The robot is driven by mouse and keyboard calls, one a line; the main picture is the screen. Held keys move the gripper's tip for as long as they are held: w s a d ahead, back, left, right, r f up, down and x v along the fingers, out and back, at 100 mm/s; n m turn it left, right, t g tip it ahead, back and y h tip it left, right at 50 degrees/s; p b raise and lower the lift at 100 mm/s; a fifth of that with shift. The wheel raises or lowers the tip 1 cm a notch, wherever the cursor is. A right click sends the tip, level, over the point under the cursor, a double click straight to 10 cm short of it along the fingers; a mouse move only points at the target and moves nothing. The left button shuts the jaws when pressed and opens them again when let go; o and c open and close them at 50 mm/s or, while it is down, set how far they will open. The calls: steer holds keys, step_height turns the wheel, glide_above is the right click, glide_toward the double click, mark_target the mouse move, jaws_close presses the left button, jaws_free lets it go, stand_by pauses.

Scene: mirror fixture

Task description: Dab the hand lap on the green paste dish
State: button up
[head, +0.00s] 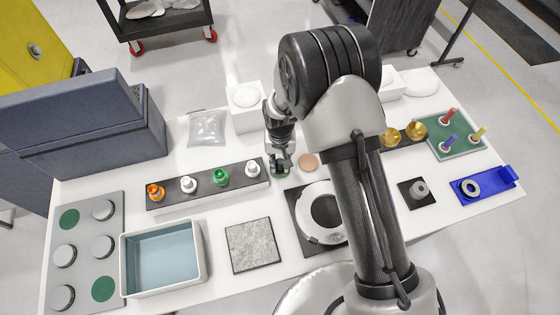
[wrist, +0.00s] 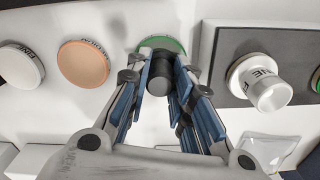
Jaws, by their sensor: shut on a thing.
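My gripper (wrist: 160,85) is shut on the hand lap (wrist: 159,73), a short dark grey cylinder held between the blue-padded fingers. The green paste dish (wrist: 167,42) lies just beyond the fingertips in the wrist view, with the lap's far end overlapping it. I cannot tell whether the lap touches the paste. In the head view my gripper (head: 281,164) is low over the table, and it mostly hides the green dish and the lap. A salmon-coloured dish (wrist: 83,63) lies to the left of the green one in the wrist view, with a white dish (wrist: 20,64) farther left.
A dark rack (head: 205,184) with several capped bottles stands close to the left of my gripper in the head view. A dark plate with a white ring (head: 305,226) lies in front, partly behind my arm. A basin (head: 163,257) and a grey stone plate (head: 253,246) lie nearer.

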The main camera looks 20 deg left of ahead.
stand_by(0.5)
steer(key=shift+r+p, duration=1.9)
steer(key=shift+r, duration=1.6)
